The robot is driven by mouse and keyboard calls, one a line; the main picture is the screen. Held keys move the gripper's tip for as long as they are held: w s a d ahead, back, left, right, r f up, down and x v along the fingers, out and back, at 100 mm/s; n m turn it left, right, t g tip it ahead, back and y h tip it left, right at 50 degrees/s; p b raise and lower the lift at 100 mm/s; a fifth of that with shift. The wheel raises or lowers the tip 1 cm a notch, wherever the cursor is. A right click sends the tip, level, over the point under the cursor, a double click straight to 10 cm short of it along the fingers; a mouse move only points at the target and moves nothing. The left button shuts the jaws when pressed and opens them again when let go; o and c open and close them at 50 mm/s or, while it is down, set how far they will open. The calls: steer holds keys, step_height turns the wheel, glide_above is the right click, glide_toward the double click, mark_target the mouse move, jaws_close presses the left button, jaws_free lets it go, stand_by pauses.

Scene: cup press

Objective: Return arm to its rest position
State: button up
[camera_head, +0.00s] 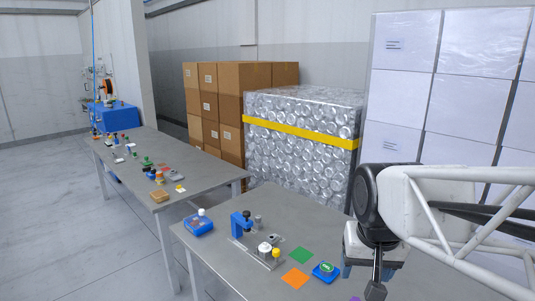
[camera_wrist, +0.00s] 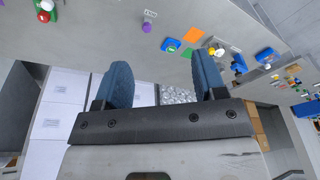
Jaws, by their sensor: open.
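My gripper shows from close up in the wrist view (camera_wrist: 162,68). Its two blue fingers are wide apart with nothing between them. In the head view my arm comes in from the right, and its end hangs over the right side of the near table (camera_head: 215,255), partly hidden by the arm. The blue press (camera_head: 241,224) stands on this table, left of my gripper and apart from it. A white round piece (camera_head: 264,248) and a yellow-topped piece (camera_head: 276,253) stand beside the press.
A blue box with a green button (camera_head: 326,269), a green square (camera_head: 301,255), an orange square (camera_head: 295,278) and a blue holder (camera_head: 198,225) lie on the near table. A second table (camera_head: 215,172) with small parts stands behind left. Wrapped cans (camera_head: 300,150) and cartons (camera_head: 230,110) stand behind.

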steer(key=s+f+n, duration=0.1)
steer(key=s+f, duration=0.2)
steer(key=s, duration=0.4)
steer(key=shift+s+d+f, duration=0.15)
steer(key=shift+s+d, duration=0.2)
